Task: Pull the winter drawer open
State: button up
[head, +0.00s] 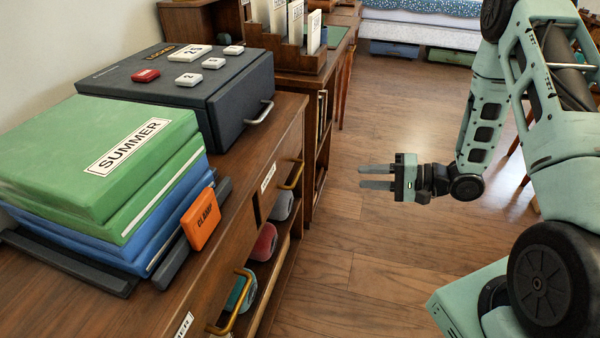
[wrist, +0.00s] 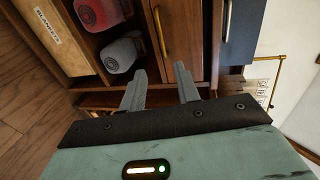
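The wooden dresser (head: 225,240) has two drawer fronts with brass bar handles. The near drawer's label (head: 185,325) shows only "MER", and its handle (head: 238,305) is at the bottom of the head view. The farther drawer's label (head: 268,177) is too small to read; its handle (head: 294,176) stands out from the front. Both drawers look closed. My gripper (head: 361,177) is open and empty, to the right of the farther handle and apart from it. In the wrist view, my open fingers (wrist: 160,87) point toward a wooden drawer front (wrist: 183,35) with a brass handle (wrist: 159,30).
Green and blue cases labelled SUMMER (head: 100,155), an orange CLAMP block (head: 200,219) and a dark box (head: 225,95) sit on the dresser. Rolled textiles (head: 265,242) lie on open shelves below. A BLANKETS bin (wrist: 47,27) shows too. The floor (head: 375,240) beside the dresser is clear.

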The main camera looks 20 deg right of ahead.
jog(key=b+x, duration=0.3)
jog(key=x, duration=1.4)
jog(key=shift+a+r, duration=0.15)
jog(key=shift+r, duration=0.05)
jog(key=shift+w, duration=0.1)
grip_shut()
